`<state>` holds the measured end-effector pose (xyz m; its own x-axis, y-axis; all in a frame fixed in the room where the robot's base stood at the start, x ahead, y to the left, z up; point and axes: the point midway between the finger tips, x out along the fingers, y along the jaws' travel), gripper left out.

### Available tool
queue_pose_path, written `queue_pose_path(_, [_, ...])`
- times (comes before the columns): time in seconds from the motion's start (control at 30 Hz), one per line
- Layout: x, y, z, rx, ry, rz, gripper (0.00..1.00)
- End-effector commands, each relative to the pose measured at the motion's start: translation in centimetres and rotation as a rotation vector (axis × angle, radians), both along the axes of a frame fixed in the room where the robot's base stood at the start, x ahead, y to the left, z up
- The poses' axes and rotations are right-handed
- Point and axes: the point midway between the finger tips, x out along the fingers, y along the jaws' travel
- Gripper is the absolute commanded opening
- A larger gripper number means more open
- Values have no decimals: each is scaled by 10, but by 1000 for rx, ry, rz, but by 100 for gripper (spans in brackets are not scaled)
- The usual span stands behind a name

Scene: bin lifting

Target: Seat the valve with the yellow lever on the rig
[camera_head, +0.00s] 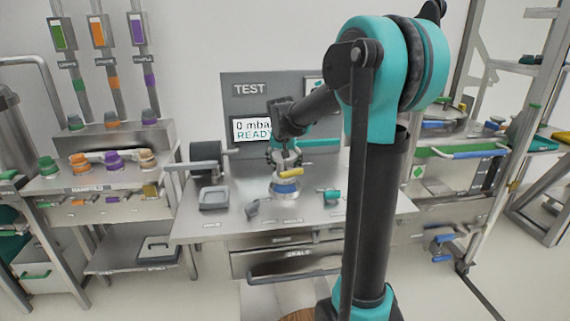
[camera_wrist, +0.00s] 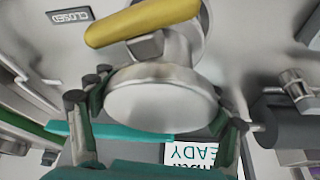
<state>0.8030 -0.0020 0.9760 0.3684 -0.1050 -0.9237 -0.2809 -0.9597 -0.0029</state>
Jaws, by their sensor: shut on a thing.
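The valve has a round silver metal body (camera_wrist: 155,105) and a yellow lever (camera_wrist: 140,20), which fill the upper middle of the wrist view. In the head view the yellow lever (camera_head: 291,174) shows just below my gripper (camera_head: 284,160). My gripper's dark fingers stand on both sides of the round body and are shut on the valve. Directly below it, a silver rig piece with a blue band (camera_head: 285,188) stands on the steel bench. I cannot tell whether the valve touches it, as the contact is hidden.
The grey TEST panel (camera_head: 245,105) with a 0 mbar READY screen (camera_head: 252,129) stands behind. On the bench (camera_head: 345,208) are a grey tray (camera_head: 214,198), a dark cylinder (camera_head: 207,155) and a small teal part (camera_head: 331,196). Side benches hold coloured valves. A CLOSED label (camera_wrist: 70,15) shows in the wrist view.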

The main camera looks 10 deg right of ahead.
Motion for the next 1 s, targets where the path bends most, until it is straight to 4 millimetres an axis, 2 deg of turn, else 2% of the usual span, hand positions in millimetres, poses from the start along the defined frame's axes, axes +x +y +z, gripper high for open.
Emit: queue_pose_path(1.0, [0, 0, -13, 0, -1, 0, 13])
